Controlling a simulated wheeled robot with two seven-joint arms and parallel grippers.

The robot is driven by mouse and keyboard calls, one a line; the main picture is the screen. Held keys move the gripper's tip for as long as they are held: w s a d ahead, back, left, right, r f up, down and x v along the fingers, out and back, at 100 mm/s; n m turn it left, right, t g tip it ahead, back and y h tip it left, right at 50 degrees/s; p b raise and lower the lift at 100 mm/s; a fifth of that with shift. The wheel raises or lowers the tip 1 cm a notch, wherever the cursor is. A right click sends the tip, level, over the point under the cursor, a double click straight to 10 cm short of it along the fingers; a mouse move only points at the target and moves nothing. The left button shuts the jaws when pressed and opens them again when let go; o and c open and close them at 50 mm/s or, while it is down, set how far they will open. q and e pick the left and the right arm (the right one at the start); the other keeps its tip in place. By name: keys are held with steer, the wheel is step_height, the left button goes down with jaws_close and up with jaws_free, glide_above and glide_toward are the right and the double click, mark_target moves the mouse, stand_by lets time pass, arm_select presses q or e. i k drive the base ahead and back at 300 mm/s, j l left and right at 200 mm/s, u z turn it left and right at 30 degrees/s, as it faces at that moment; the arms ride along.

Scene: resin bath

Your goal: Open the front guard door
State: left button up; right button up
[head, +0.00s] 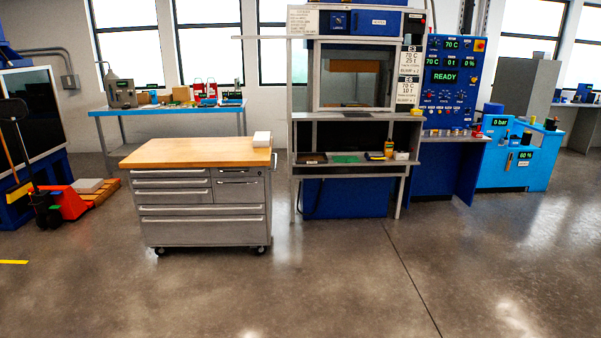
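The front guard door (315,76) is a framed clear panel on the tall grey and blue machine in the middle of the head view. It appears to be down, covering the upper opening. A brown block shows behind it. The machine's frame (398,196) stands on the floor with an open shelf below the door. I cannot make out a handle clearly. Neither of my grippers is in the head view.
A wheeled drawer cabinet (200,212) with a wooden top (195,153) stands left in front of the machine. A control panel (454,80) reading READY is to its right, then a blue unit (520,160). A blue workbench (170,108) stands behind. The front floor (330,285) is clear.

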mark_target(358, 43)
steer(key=i+z, duration=0.1)
steer(key=i, duration=0.6)
steer(key=i+z, duration=0.1)
steer(key=i, duration=0.55)
steer(key=i+j+z, duration=0.1)
steer(key=i, duration=0.55)
steer(key=i+j+z, duration=0.1)
steer(key=i+j, duration=0.15)
steer(key=i, duration=0.45)
steer(key=i+z, duration=0.35)
steer(key=i, duration=2.45)
